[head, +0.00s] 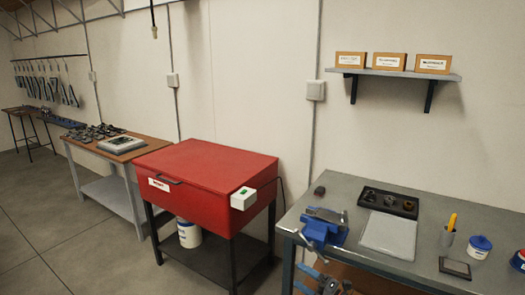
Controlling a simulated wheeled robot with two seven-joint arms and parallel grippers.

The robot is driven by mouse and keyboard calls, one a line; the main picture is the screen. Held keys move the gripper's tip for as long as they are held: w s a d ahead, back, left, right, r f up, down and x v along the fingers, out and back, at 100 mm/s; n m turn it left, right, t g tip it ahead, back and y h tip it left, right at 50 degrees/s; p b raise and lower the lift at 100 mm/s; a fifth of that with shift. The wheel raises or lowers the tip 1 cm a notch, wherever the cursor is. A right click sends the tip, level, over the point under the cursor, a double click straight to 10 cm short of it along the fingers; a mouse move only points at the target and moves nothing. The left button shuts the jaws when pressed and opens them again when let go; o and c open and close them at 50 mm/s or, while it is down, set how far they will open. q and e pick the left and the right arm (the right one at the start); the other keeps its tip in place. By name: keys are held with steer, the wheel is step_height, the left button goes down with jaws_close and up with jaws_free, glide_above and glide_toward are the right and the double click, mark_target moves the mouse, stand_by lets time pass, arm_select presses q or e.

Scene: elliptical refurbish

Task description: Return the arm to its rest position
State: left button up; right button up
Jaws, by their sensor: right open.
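My right gripper (327,280) shows at the bottom edge of the head view, below the front left corner of the grey workbench (420,258). Its jaws are open, and I see nothing held between them. Part of the gripper and most of its arm are cut off by the frame. A blue vise (320,230) is fixed at the bench's left front corner, just above the gripper in the picture. My left gripper is not in view.
A wall shelf (395,74) holds boxes. Open floor (60,220) lies far left.

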steer(key=s+d+f+m+h, duration=0.2)
steer(key=s+f+m+h, duration=0.25)
steer(key=f+m, duration=0.35)
steer(key=s+d+f+m+h, duration=0.35)
steer(key=f+m+h, duration=0.2)
steer(key=f, duration=0.45)
steer(key=s+d+f+m+h, duration=0.2)
steer(key=s+f+m+h, duration=0.2)
steer(key=f+m, duration=0.4)
steer(key=s+a+f+m+g, duration=0.1)
steer(key=s+f+m+g, duration=0.1)
steer(key=s+f, duration=0.4)
steer(key=s+a+f+m+g, duration=0.1)
steer(key=s+f+g, duration=0.4)
steer(key=s, duration=0.9)
steer(key=s+a+f+m+g, duration=0.1)
steer(key=s+f+m+g, duration=0.1)
steer(key=s+f, duration=0.6)
steer(key=s+g, duration=0.1)
steer(key=s, duration=0.2)
steer(key=shift+a+m+g, duration=0.3)
steer(key=shift+m+g, duration=0.05)
steer(key=shift+g, duration=0.05)
steer(key=shift+w, duration=0.1)
